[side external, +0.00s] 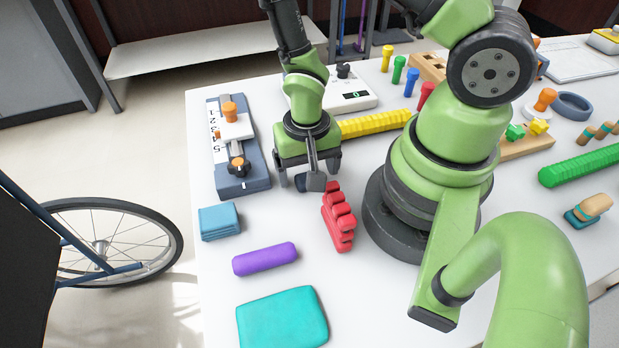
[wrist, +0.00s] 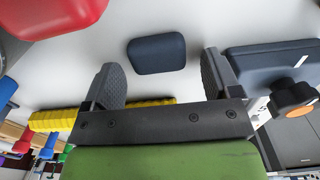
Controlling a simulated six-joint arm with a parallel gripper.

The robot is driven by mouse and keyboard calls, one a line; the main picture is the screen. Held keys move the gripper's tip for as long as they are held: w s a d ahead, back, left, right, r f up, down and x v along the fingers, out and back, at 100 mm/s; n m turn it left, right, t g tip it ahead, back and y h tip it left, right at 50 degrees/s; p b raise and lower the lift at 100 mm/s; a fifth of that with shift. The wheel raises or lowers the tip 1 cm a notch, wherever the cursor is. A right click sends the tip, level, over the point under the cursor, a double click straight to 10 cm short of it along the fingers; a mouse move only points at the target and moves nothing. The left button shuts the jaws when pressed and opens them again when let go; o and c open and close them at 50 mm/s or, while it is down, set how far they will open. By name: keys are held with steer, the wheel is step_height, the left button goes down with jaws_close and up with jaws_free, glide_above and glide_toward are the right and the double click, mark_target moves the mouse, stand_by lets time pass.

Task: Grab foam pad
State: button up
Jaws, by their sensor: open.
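A small dark blue-grey foam pad (wrist: 157,54) with rounded corners lies on the white table. In the wrist view it is beyond the fingertips, in line with the gap between them, and not touched. In the side view only a dark edge of the pad (side external: 299,181) shows, the rest hidden behind my wrist hardware. My gripper (side external: 308,174) points down over it, and its two dark fingers stand wide apart with nothing between them. It also shows in the wrist view (wrist: 165,78).
A red knobbed grip (side external: 338,217) lies close on the right. A blue slide device (side external: 240,150) stands on the left, with a yellow bar (side external: 375,123) behind. Folded blue cloths (side external: 219,222), a purple roll (side external: 264,259) and a teal cushion (side external: 282,318) lie in front.

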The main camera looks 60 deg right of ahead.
steer(key=shift+f, duration=0.2)
steer(key=c, duration=1)
